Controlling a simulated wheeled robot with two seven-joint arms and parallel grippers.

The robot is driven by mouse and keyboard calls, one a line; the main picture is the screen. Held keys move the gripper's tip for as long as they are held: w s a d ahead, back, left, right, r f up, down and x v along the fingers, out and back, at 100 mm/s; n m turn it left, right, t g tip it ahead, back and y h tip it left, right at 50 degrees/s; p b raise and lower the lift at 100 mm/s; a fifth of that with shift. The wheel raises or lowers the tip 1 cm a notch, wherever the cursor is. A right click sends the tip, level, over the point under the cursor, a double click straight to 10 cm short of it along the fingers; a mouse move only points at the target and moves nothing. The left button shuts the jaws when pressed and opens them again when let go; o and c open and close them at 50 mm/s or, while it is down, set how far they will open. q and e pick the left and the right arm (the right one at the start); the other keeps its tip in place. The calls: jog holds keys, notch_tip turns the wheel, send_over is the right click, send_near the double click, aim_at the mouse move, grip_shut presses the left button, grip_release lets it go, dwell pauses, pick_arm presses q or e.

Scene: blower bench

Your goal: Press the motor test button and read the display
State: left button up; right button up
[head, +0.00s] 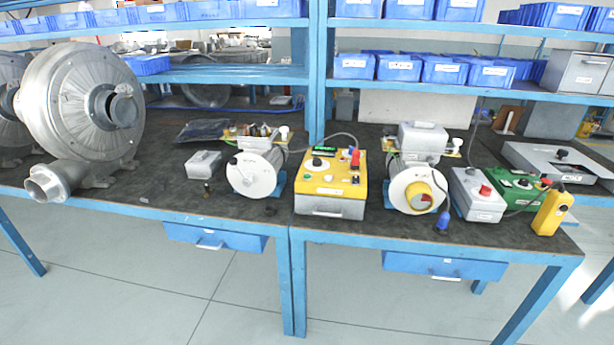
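A yellow-topped test box (332,182) with a grey lower part stands near the bench's front edge, at the middle. A small lit green display (324,151) sits at its back; its reading is too small to make out. Its top has a black knob (316,161), a red part (355,158) and small buttons or sockets. A motor (255,172) with a white round face stands left of it. Another motor (416,188) with a yellow and red round centre stands to its right. I cannot tell which button is the motor test button. Neither gripper is in view.
A grey box with a red button (485,189), a green box (516,186) and a yellow pendant (552,210) stand at the right. A large metal blower (85,100) fills the left. Shelves with blue bins (445,70) hang above the dark bench top (235,208).

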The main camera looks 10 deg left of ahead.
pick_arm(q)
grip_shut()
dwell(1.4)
